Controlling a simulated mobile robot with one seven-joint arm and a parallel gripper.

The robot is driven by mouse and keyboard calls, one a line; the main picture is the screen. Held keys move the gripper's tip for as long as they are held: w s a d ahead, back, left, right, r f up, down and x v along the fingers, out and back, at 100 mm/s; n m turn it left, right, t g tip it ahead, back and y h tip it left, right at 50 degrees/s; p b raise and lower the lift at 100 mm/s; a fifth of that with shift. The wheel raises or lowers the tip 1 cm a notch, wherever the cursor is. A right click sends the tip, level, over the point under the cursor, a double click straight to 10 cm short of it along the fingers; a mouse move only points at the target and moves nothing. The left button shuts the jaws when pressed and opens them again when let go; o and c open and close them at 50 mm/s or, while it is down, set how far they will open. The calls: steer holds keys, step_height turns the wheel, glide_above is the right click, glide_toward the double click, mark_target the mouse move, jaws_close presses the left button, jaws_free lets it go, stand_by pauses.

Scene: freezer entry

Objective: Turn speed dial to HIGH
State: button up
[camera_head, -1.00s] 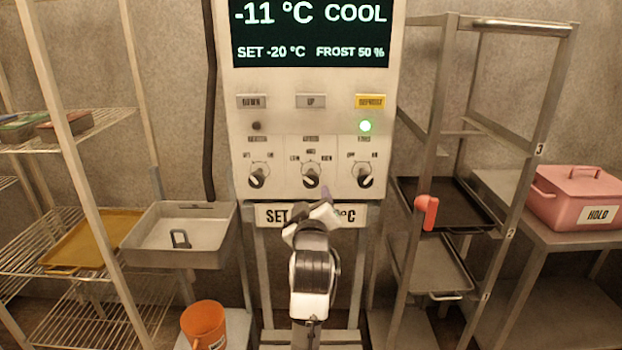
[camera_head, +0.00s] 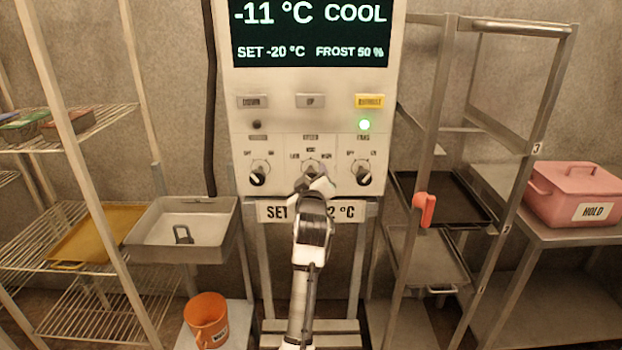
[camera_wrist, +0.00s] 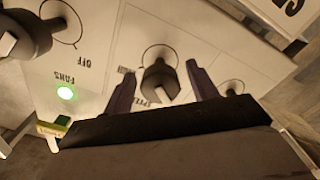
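The speed dial (camera_head: 311,169) is the middle of three black knobs on the white control panel (camera_head: 240,180). Its scale seems to read LOW, MED and HIGH, but my gripper partly covers the knob in the head view, so its setting is unclear. My gripper (camera_head: 316,184) is at the panel, right at this dial. In the wrist view the dial (camera_wrist: 158,80) lies between the two dark fingers of my gripper (camera_wrist: 159,72). The fingers are apart, one on each side of the knob, with visible gaps.
A fans dial (camera_head: 363,174) is to the right and another dial (camera_head: 258,175) to the left. A green light (camera_head: 364,125) glows above the fans dial.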

steer(key=c, duration=0.9)
steer(key=shift+m, duration=0.3)
steer(key=m+b, duration=0.1)
steer(key=m, duration=0.3)
steer(key=shift+m, duration=0.3)
steer(key=m+b, duration=0.1)
steer(key=m, duration=0.3)
steer(key=shift+a+m, duration=0.1)
steer(key=shift+m, duration=0.2)
steer(key=m, duration=0.5)
steer(key=shift+b, duration=0.35)
steer(key=m, duration=0.5)
steer(key=shift+b, duration=0.3)
